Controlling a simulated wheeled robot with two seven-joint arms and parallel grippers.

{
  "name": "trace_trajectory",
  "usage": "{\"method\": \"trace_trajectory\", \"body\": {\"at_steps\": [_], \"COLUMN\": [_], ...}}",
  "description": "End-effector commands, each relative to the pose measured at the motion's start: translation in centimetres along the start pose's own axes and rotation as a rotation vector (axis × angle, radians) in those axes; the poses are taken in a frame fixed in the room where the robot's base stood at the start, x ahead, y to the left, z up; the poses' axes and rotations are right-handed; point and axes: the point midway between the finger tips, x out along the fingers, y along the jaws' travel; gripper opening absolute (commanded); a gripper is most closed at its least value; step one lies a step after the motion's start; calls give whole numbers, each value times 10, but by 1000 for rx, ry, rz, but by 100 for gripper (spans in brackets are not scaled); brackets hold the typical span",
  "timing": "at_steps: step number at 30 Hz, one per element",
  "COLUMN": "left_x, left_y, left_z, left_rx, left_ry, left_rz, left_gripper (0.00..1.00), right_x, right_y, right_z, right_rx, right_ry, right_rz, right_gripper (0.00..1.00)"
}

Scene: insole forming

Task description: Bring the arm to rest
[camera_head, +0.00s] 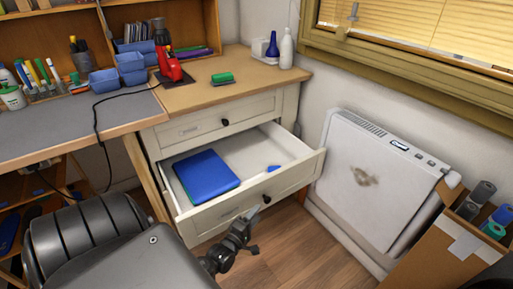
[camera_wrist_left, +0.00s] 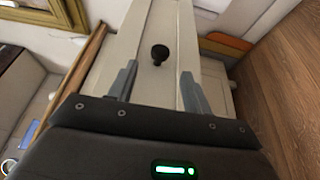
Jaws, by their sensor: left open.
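My left gripper (camera_head: 247,232) is open and empty, low in front of the open drawer's front panel (camera_head: 225,213) in the head view. In the left wrist view, its two grey fingers (camera_wrist_left: 158,86) stand apart with a pale cabinet front and a round black knob (camera_wrist_left: 159,54) beyond them. The knob is not between the fingertips as far as I can see. My dark left arm covers the lower left of the head view. My right gripper is not in view.
The open drawer (camera_head: 253,150) holds a blue case (camera_head: 206,176) and a small blue item (camera_head: 274,168). A white heater-like panel (camera_head: 372,180) stands to the right, beside a cardboard box (camera_head: 440,240). The desk (camera_head: 60,130) carries blue bins and pens. Wooden floor (camera_head: 290,255) is clear.

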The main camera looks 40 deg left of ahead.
Motion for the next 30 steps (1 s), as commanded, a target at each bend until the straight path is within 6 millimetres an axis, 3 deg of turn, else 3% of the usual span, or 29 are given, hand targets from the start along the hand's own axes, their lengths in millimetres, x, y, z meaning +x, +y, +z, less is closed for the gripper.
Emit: {"method": "trace_trajectory", "body": {"at_steps": [14,17,20,23,26,30], "left_x": [0,-5,-22,-63,-123,-222], "left_y": [-4,-26,-70,-128,-181,-234], "left_z": [3,17,44,75,96,101], "left_rx": [14,87,246,474,724,1054], "left_ry": [-6,-36,-115,-260,-455,-770], "left_rz": [-18,-96,-250,-439,-609,-785], "left_gripper": [49,49,49,49,49,49], "right_x": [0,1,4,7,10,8], "right_y": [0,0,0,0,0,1], "right_z": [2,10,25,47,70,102], "right_rx": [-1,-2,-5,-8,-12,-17], "right_ry": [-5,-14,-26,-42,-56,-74], "right_rz": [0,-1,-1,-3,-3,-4], "right_gripper": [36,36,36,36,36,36]}}
